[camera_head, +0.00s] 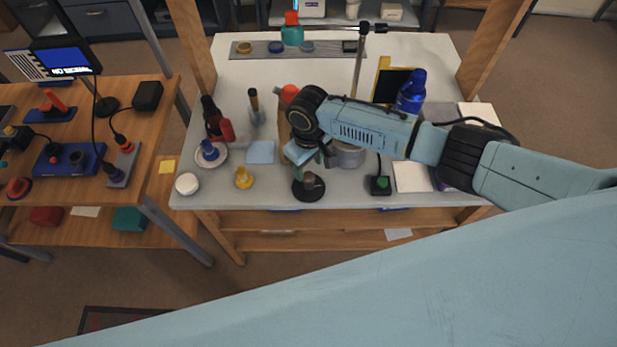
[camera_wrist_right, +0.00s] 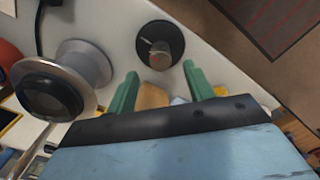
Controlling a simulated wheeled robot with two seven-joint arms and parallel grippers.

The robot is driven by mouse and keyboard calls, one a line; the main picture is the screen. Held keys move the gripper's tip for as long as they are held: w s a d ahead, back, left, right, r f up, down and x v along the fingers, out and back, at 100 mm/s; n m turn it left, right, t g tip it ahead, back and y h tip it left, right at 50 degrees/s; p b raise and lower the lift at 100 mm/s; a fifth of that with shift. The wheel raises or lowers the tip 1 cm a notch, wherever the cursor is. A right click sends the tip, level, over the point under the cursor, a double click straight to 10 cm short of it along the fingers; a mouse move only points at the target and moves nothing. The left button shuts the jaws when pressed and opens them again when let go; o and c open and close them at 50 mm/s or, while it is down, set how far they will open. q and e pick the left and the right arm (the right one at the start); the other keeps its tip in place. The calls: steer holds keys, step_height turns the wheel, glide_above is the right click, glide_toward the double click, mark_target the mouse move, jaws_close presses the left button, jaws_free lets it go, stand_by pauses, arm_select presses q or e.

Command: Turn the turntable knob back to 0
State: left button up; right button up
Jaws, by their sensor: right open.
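The turntable is a round black disc near the front edge of the white-topped bench (camera_head: 345,195), with a small brownish knob (camera_head: 309,181) standing on it. In the right wrist view the black disc (camera_wrist_right: 171,36) shows a pale mark, and the knob (camera_wrist_right: 160,57) lies just beyond the fingertips. My right gripper (camera_head: 308,168) is above and behind the knob in the head view. Its green fingers are apart, with nothing gripped between them, in the right wrist view (camera_wrist_right: 159,75). I cannot read any scale figures. My left gripper is out of view.
A grey-white cylindrical part (camera_head: 348,155) stands right of the gripper; a small black box with a green button (camera_head: 380,185) sits farther right. A yellow piece (camera_head: 244,178) and a blue pad (camera_head: 261,152) lie left. Clear bench surface surrounds the yellow piece.

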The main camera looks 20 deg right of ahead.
mark_target(309, 176)
step_height(309, 176, down, 7)
steer(key=shift+r+b, duration=0.1)
steer(key=shift+b, duration=0.45)
steer(key=c, duration=1)
steer(key=shift+o, duration=0.2)
